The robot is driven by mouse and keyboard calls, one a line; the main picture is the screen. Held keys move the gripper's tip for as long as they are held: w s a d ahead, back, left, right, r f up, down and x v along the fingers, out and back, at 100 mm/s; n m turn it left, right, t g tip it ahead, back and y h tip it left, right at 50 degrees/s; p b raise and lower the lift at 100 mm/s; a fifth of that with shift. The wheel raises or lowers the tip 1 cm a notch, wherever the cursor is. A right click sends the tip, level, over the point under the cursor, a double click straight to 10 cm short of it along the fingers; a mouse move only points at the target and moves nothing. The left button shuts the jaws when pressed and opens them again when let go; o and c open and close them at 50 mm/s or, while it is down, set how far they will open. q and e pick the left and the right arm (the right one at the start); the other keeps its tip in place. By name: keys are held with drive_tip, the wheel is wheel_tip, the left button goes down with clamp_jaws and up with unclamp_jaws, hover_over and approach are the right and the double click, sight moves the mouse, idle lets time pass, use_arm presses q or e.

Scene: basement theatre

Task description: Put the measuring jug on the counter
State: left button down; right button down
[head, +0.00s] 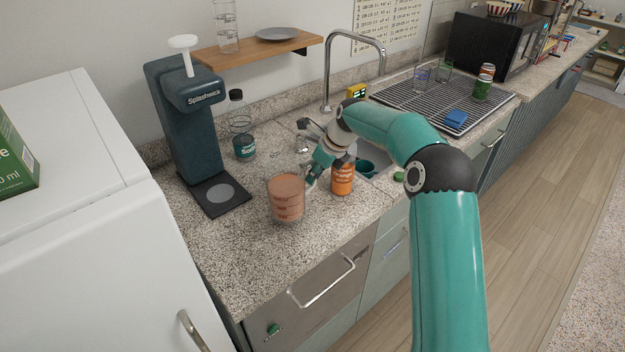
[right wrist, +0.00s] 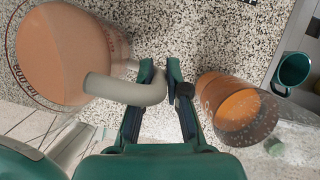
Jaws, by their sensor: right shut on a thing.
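The measuring jug (head: 286,198) is clear with red markings and holds a pinkish-brown content. It is upright at the front of the speckled counter (head: 240,265); I cannot tell whether its base touches the surface. My right gripper (head: 309,178) is at the jug's right side. In the right wrist view the jug (right wrist: 65,50) fills the upper left, and my right gripper (right wrist: 160,75) is shut on its curved handle (right wrist: 125,91). My left gripper is in neither view.
An orange container (head: 343,179) stands close to the right of my gripper. Behind are a dark drinks machine (head: 187,130), a bottle (head: 243,140) and the sink with its tap (head: 328,75). Counter left of the jug is clear.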

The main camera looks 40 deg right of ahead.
drive_tip(key=shift+w+f, duration=0.1)
drive_tip(key=shift+f, duration=0.65)
drive_tip(key=c, duration=1.2)
unclamp_jaws()
drive_tip(key=shift+f, duration=0.1)
drive_tip(key=b+v, duration=0.1)
drive_tip(key=v, duration=1.1)
